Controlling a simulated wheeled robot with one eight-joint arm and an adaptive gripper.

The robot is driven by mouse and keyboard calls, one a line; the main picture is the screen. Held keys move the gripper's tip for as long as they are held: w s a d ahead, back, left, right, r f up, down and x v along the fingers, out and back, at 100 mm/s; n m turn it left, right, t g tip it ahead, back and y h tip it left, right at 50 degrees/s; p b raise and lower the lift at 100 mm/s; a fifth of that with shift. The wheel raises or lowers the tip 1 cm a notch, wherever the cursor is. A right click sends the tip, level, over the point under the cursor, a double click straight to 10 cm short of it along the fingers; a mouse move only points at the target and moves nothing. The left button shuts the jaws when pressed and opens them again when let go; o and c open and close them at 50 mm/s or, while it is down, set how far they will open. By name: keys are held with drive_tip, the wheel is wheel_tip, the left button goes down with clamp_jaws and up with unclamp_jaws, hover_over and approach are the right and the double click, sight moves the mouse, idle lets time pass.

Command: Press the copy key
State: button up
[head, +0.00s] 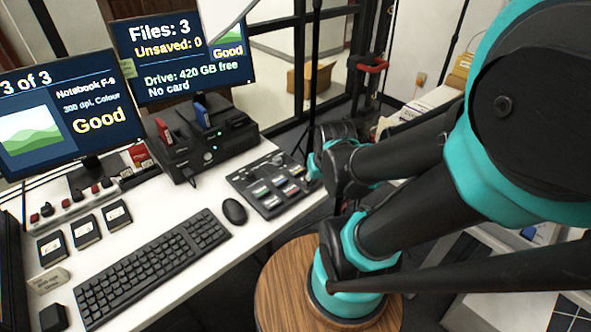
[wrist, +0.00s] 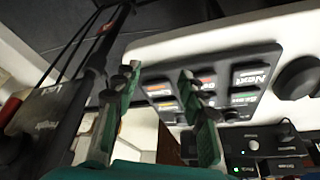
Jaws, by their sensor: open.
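A dark key panel (head: 258,196) with several labelled keys lies at the right end of the white desk. In the wrist view the panel (wrist: 217,112) sits beyond my fingers; one key reads "Next" (wrist: 251,77). The other labels are partly hidden or too small, so I cannot tell which is the copy key. My gripper (wrist: 158,76) is open and empty, its two green-and-grey fingers apart, the right one overlapping the panel in the picture. In the head view my gripper (head: 316,164) is by the panel's right edge, partly hidden by my arm. Contact is not clear.
A black mouse (head: 234,211) and keyboard (head: 152,269) lie left of the panel. A dark drive box (head: 208,150) with red and blue items stands behind. The right monitor (head: 180,60) reads "Files: 3", "Unsaved: 0", "No card".

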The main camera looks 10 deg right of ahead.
clamp_jaws()
idle(1.3)
